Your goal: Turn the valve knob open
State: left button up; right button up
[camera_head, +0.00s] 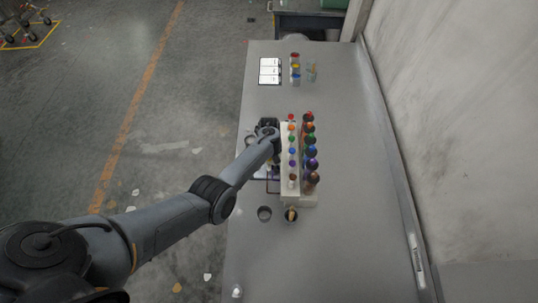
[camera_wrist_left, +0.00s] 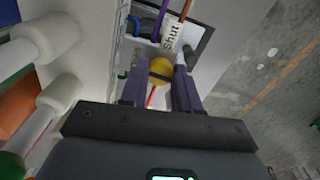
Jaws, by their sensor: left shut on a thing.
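The valve knob (camera_wrist_left: 160,70) is round and yellow with a dark band across it. In the left wrist view it sits between the two fingers of my left gripper (camera_wrist_left: 159,82), which is shut on it. A thin red piece (camera_wrist_left: 151,96) shows below the knob. In the head view my left gripper (camera_head: 268,130) is at the left side of the bottle rack, and my arm hides the knob there.
A pale rack (camera_head: 290,190) with rows of coloured-capped bottles stands close on the right of the gripper. White cards (camera_head: 269,71) and small coloured jars (camera_head: 295,70) are at the far end.

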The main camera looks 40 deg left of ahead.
pick_arm(q)
jog(key=shift+n, duration=0.6)
jog(key=o, duration=1.1)
jog(key=shift+c, duration=0.2)
jog(key=shift+r, duration=0.1)
notch_tip(320, 180, up, 11)
jog(key=p, duration=0.2)
jog(key=shift+f, duration=0.2)
